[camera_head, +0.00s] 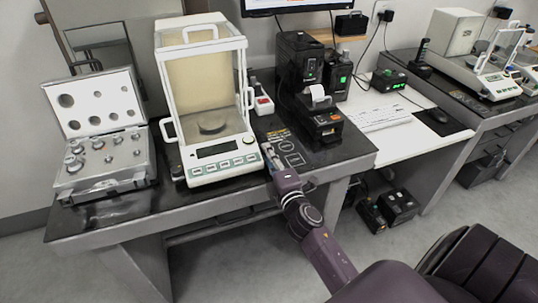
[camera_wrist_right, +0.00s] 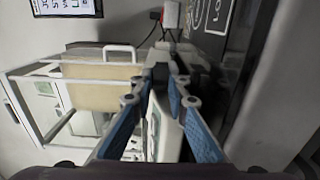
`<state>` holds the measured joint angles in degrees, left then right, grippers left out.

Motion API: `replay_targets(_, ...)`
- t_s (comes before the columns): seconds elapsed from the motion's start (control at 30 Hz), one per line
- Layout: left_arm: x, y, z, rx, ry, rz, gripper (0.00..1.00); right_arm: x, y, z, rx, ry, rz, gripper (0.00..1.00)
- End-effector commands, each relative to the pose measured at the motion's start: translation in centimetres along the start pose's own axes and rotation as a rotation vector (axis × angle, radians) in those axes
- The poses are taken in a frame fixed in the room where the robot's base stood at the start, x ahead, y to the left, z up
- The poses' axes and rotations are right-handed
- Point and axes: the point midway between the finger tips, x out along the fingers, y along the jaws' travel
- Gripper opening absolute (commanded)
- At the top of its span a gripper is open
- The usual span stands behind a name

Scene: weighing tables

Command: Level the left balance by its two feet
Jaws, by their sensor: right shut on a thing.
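The left balance (camera_head: 220,170) stands on the dark table at the left, with a glass draft shield, a round pan (camera_head: 211,126) and a front key panel. It also shows in the right wrist view (camera_wrist_right: 167,135), at the left and centre. My right gripper (camera_head: 268,151) reaches in low at the balance's front right corner. In the right wrist view its blue-padded fingers (camera_wrist_right: 163,76) come together at the tips on a small dark part, which looks like the balance's right foot. The fingers mostly hide that foot. The bubble level cannot be made out. My left gripper is out of view.
An open case of weights (camera_head: 103,160) stands left of the balance. A red-and-white box (camera_head: 264,105) and a black printer (camera_head: 322,122) stand to its right. Printed markings (camera_head: 291,160) lie on the tabletop beside my right gripper. Another balance (camera_head: 485,75) stands far right.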

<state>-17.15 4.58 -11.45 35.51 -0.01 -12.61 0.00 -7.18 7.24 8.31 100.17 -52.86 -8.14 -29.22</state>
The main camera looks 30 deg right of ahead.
Motion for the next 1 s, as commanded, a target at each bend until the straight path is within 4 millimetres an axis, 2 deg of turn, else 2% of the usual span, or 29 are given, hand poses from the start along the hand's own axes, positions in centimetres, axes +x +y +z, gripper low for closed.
replay_targets(0.27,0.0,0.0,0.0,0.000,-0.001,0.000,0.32,0.0,0.0,0.0,-0.001,-0.001,-0.001,0.00)
replay_targets(0.3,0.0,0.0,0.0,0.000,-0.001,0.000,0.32,0.0,0.0,0.0,-0.001,-0.001,-0.001,0.18)
replay_targets(0.43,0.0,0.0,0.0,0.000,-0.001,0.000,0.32,0.0,0.0,0.0,-0.001,-0.001,-0.001,0.32)
replay_targets(0.77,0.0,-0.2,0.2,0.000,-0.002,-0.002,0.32,-0.3,-0.1,0.0,0.000,-0.001,-0.002,0.32)
replay_targets(0.87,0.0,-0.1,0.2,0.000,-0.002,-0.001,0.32,-1.3,-0.2,0.0,0.001,-0.001,-0.003,0.32)
replay_targets(1.0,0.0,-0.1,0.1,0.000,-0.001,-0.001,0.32,-4.0,-0.2,-0.1,0.002,-0.001,-0.005,0.32)
